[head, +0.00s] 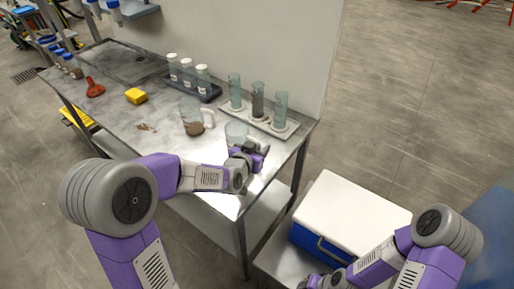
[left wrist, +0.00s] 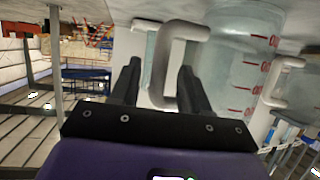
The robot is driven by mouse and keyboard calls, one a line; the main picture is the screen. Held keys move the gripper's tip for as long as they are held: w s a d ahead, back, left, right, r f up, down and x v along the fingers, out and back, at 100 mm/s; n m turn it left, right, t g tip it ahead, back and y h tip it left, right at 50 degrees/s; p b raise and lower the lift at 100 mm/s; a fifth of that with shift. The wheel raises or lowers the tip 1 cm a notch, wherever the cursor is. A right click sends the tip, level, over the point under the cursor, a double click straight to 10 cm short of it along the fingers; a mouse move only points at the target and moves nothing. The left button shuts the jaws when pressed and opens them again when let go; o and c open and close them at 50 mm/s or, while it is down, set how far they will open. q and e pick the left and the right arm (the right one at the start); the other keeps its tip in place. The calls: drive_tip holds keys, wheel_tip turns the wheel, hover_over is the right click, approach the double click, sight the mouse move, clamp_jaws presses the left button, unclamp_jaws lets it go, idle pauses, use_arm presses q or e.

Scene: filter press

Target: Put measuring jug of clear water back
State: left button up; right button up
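The measuring jug of clear water (head: 235,130) stands upright on the steel table near its front right edge. My left gripper (head: 247,151) is right at this jug, on its near right side. In the left wrist view my left gripper's dark fingers (left wrist: 160,75) are apart, with the jug's pale handle (left wrist: 184,31) between them. A narrow gap shows beside the handle. Clear graduated walls with red marks (left wrist: 240,70) show to the right. My right gripper (head: 318,281) is at the bottom edge of the head view, low by the cooler, partly cut off.
A jug of brown water (head: 192,128) stands just left of the clear one. Behind are a holder with tall cylinders (head: 281,130) and a dark rack of white-capped bottles (head: 209,95). A yellow sponge (head: 136,96) lies farther left. A blue-white cooler (head: 350,212) stands at right.

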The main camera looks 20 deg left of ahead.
use_arm(q)
drive_tip(key=shift+f, duration=0.1)
drive_tip(key=p+v, duration=0.2)
drive_tip(key=v, duration=0.5)
drive_tip(key=shift+s+a, duration=0.2)
drive_tip(key=shift+a, duration=0.1)
use_arm(e)
drive_tip(key=shift+r, duration=1.15)
